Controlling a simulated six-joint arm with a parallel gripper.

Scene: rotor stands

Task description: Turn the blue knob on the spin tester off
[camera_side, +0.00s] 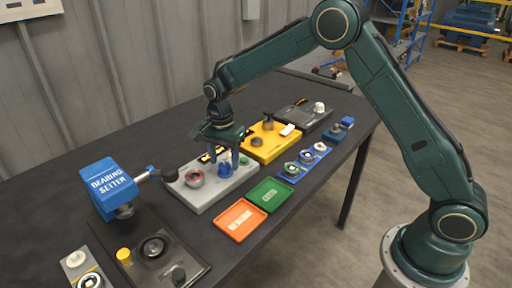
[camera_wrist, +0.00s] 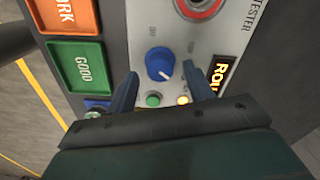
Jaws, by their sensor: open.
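The spin tester (camera_side: 213,192) is a light grey box on the dark table, with a red-ringed round seat (camera_side: 194,178) on top. Its blue knob (camera_wrist: 159,64) shows in the wrist view between the two fingertips of my gripper (camera_wrist: 161,70), with a gap on each side. A white mark is on the knob; small labels beside it are too blurred to read surely. A green button (camera_wrist: 153,100) and a glowing yellow lamp (camera_wrist: 183,100) are close to the knob. In the side view, my open gripper (camera_side: 224,158) is low over the knob (camera_side: 225,171), partly covering the panel.
A blue bearing setter (camera_side: 108,188) stands left, its arm reaching toward the tester. An orange tray (camera_side: 241,219) and green tray (camera_side: 269,195) lie in front. A yellow station (camera_side: 268,147) and dark grey station (camera_side: 308,118) stand behind. A blue rack (camera_side: 305,163) holds round parts.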

